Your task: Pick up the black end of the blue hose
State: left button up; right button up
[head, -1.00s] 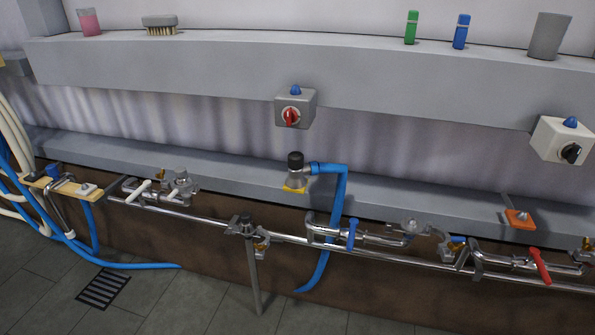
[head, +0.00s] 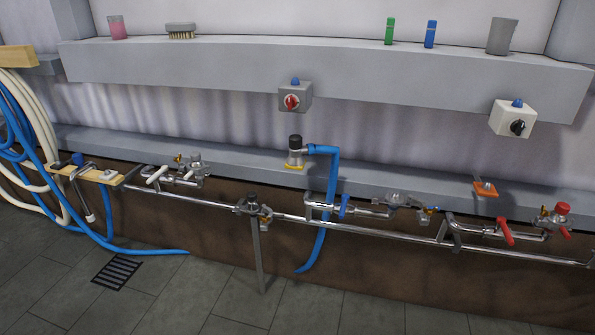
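A blue hose (head: 331,190) leaves a metal fitting with a black top (head: 295,143) on the lower grey ledge. It bends down over the ledge, passes behind the pipe and ends low against the brown wall. Another blue hose (head: 150,251) hangs in loops at the left and trails onto the floor. I cannot make out a black end on either hose's loose tip; the black-topped fitting is the clearest black part joined to a blue hose. Neither of my grippers shows in the head view.
A metal pipe (head: 385,230) with several valves runs along the wall, with a post (head: 259,255) below it. Two switch boxes, grey (head: 306,98) and white (head: 499,120), sit on the upper ledge's face. A floor drain (head: 117,271) lies left; the tiled floor is clear.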

aim_at(295, 159)
jog(key=z, duration=0.45)
jog(key=k, duration=0.3)
jog(key=u, duration=1.65)
jog(key=i, duration=1.1)
jog(key=z, duration=0.4)
jog(key=i, duration=0.95)
jog(key=z, duration=0.9)
